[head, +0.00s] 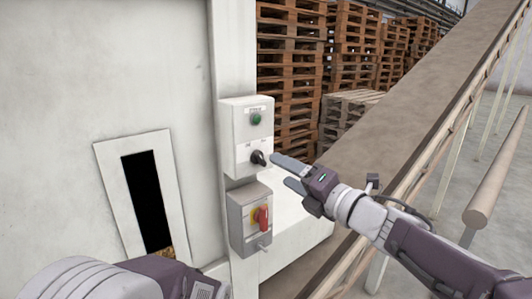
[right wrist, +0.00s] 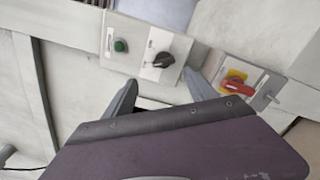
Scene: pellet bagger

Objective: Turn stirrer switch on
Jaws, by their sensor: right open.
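A white control box (head: 232,137) is on the narrow white post. It carries a green round button or lamp (head: 256,118) above and a black rotary switch (head: 259,158) below; their labels are too small to read. The black switch also shows in the right wrist view (right wrist: 160,60), its handle slanting. My right gripper (head: 280,169) is open and empty, its fingertips just right of the black switch. In the right wrist view the switch lies beyond and between the fingertips (right wrist: 159,80). I cannot tell whether they touch it. My left arm shows at the bottom left, its fingers out of view.
A grey box (head: 238,221) with a red-handled switch on a yellow plate (head: 261,216) is just below. A white panel with a black slot (head: 145,195) is on the left. A sloping conveyor (head: 400,120) and its rails run along the right. Wooden pallets (head: 290,75) stand behind.

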